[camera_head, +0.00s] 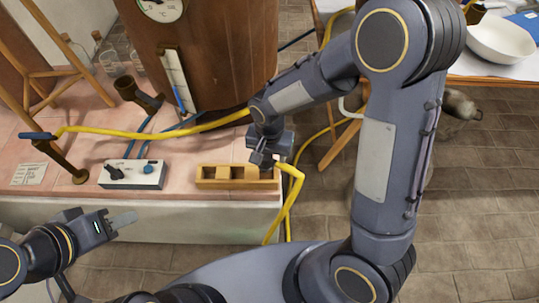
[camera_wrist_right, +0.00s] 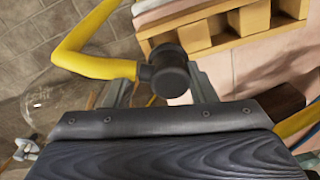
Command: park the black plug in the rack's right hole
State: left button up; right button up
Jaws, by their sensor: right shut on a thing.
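The black plug (camera_wrist_right: 168,76) is between the fingers of my right gripper (camera_wrist_right: 161,90), which is shut on it. A yellow hose (camera_wrist_right: 95,66) runs from the plug. In the head view my right gripper (camera_head: 263,158) is at the right end of the wooden rack (camera_head: 208,184) and hides part of it. The plug is mostly hidden there. The rack (camera_wrist_right: 228,42) shows beyond the plug in the wrist view, with square openings between its blocks. I cannot tell whether plug and rack touch. My left gripper (camera_head: 122,219) is at the lower left, empty; its finger gap is unclear.
A wooden barrel (camera_head: 215,50) stands behind. The yellow hose (camera_head: 150,133) crosses the ledge. A table with a white bowl (camera_head: 500,40) is at upper right.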

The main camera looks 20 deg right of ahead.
aim_at(269, 166)
jog(key=shift+f+b, duration=2.2)
jog(key=shift+f, duration=0.2)
dwell(3.9)
jog(key=o, duration=1.1)
jog(key=shift+r, duration=0.1)
